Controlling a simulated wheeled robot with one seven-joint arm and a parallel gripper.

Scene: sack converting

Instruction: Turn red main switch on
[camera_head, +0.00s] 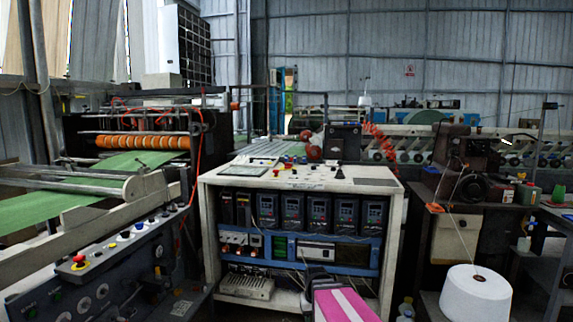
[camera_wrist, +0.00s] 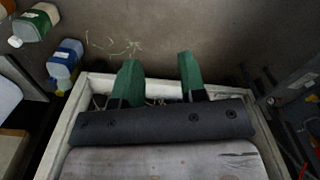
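A red mushroom-shaped knob on a yellow base (camera_head: 78,259) sits on the sloping dark control panel at the left in the head view. Small red knobs (camera_head: 276,172) also show on top of the white control cabinet (camera_head: 211,205) in the middle. I cannot tell which of these red controls is the main switch, or its position. My gripper (camera_wrist: 158,75) shows in the wrist view with two green fingers wide apart and nothing between them. It points down toward the floor beyond a whitish edge. No red switch shows in the wrist view.
The left machine carries green sheet (camera_head: 50,205) and orange rollers (camera_head: 142,142). A white thread cone (camera_head: 475,295) stands at the right, before a sewing machine (camera_head: 470,165).

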